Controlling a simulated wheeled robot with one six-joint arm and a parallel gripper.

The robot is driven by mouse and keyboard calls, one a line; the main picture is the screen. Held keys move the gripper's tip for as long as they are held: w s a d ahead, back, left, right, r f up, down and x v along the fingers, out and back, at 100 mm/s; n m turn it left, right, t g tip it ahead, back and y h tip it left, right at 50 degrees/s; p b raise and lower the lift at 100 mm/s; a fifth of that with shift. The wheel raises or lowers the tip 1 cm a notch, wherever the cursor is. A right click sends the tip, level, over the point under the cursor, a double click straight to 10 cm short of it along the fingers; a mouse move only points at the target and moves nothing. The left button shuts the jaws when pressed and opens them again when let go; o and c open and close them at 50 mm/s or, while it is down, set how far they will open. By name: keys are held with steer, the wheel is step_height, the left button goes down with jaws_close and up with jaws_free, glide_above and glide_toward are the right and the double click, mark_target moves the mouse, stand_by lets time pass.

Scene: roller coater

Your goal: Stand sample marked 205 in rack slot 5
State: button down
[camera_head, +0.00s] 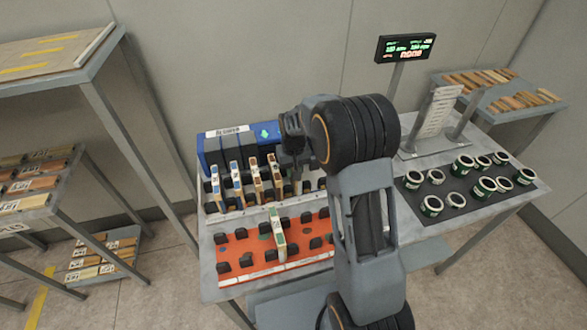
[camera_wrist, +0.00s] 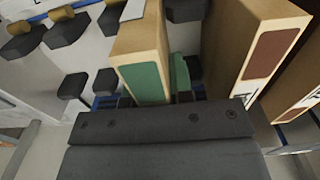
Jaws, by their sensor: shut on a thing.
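My gripper (camera_wrist: 155,100) is shut on a wooden sample with a green end panel (camera_wrist: 143,82), which stands in front of the jaws in the wrist view. Its number is not readable. Beside it on the right stands a sample with a brown-red panel (camera_wrist: 270,55), with a further one at the right edge.
An orange rack (camera_head: 240,262) in front holds one upright sample with a green panel (camera_head: 279,238). Blue and dark boxes (camera_head: 230,145) stand behind the pale rack.

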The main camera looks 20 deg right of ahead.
steer(key=shift+f, duration=0.25)
steer(key=c, duration=0.9)
jaws_free()
steer(key=shift+o, duration=0.4)
steer(key=o, duration=0.3)
steer(key=shift+r, duration=0.15)
steer(key=shift+r+p, duration=2.65)
steer(key=shift+r, duration=1.25)
